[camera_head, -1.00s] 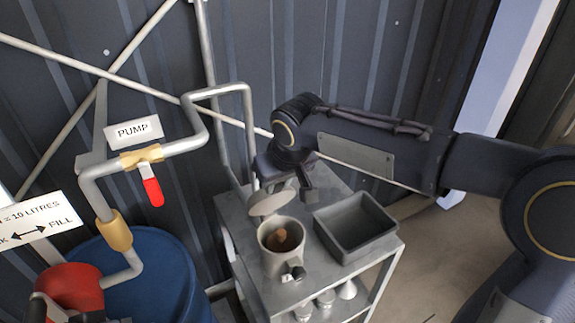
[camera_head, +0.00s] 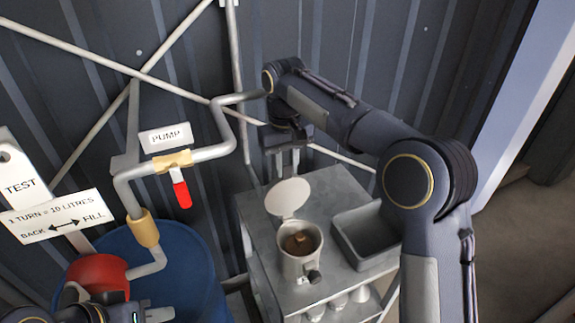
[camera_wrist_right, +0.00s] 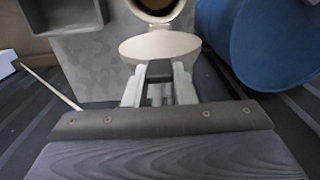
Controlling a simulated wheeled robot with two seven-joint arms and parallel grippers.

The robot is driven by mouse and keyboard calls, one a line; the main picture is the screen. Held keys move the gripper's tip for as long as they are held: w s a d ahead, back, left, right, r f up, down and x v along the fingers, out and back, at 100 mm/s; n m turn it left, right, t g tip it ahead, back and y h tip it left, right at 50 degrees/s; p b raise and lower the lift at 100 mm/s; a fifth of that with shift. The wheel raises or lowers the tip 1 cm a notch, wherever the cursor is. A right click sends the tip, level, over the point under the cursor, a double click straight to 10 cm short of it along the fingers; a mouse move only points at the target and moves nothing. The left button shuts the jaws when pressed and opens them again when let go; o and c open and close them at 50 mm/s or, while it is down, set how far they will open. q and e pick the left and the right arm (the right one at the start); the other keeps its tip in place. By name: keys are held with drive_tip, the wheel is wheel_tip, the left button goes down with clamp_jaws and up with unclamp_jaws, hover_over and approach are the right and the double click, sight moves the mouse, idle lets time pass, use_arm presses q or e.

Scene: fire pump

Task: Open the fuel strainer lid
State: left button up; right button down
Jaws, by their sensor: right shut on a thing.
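The fuel strainer is a pale cylindrical pot (camera_head: 298,265) on the metal cart, and it shows at the top of the right wrist view (camera_wrist_right: 157,10). Its mouth is uncovered, with a brown thing (camera_head: 298,243) inside. The round pale lid (camera_head: 288,197) stands tilted up at the pot's far side; it also shows in the right wrist view (camera_wrist_right: 160,47). My right gripper (camera_head: 287,172) is behind the lid, its fingers (camera_wrist_right: 161,72) shut at the lid's edge; the exact contact is partly hidden. My left gripper (camera_head: 160,314) is partly visible at the bottom left, its opening unclear.
A grey open tray (camera_head: 368,240) sits on the cart (camera_head: 335,183) right of the pot. A blue drum (camera_head: 190,270) with a red part (camera_head: 98,272) stands left. A pump pipe with a red-handled valve (camera_head: 181,193) runs above it. Several small items are on the lower shelf.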

drive_tip(key=shift+f, duration=0.15)
drive_tip(key=c, duration=1.2)
unclamp_jaws()
wheel_tip(320, 180, up, 8)
drive_tip(key=shift+w, duration=0.1)
